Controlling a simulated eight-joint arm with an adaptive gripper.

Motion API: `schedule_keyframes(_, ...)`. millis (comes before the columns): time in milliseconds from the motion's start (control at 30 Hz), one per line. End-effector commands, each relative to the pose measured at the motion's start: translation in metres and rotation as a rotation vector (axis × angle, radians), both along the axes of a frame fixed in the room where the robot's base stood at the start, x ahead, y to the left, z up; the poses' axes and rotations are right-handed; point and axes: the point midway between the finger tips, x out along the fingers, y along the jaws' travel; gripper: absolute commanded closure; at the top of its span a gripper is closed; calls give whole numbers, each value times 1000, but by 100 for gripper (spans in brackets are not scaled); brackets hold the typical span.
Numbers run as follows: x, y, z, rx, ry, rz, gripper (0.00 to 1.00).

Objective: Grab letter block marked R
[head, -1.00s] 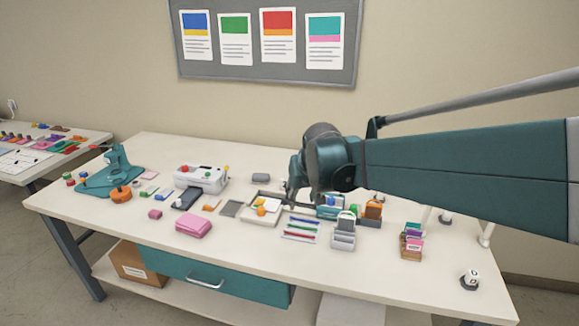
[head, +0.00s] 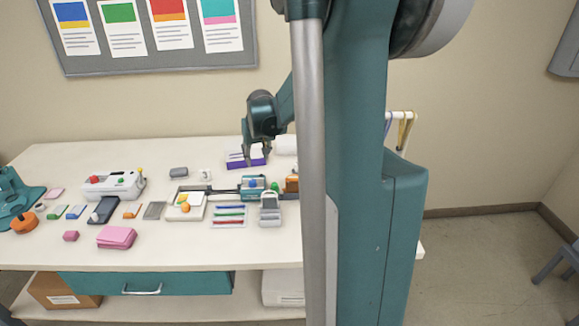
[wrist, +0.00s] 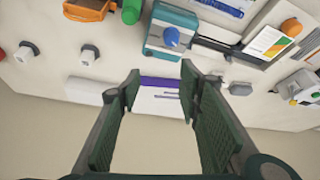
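My gripper (head: 256,152) is at the back of the table, just over a purple-and-white box (head: 240,163). In the wrist view my gripper (wrist: 161,76) is open, its two green pads apart, with the purple-and-white box (wrist: 158,97) showing between and beyond them. Small white pieces with dark parts, one (wrist: 88,54) and another (wrist: 26,51), lie to the left in the wrist view. A small white block (head: 205,174) stands left of my gripper in the head view. I cannot read an R on any of them.
A teal device with a blue knob (wrist: 170,38) is close to my gripper. A tray (head: 187,211), pens (head: 230,214), a white machine (head: 113,185) and pink pads (head: 117,237) crowd the table. My arm hides the table's right part.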

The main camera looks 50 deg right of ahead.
Motion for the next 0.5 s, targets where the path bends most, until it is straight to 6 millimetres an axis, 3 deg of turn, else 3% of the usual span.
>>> schedule_keyframes(500, 6, -133, -47, 20, 28, -112, 65)
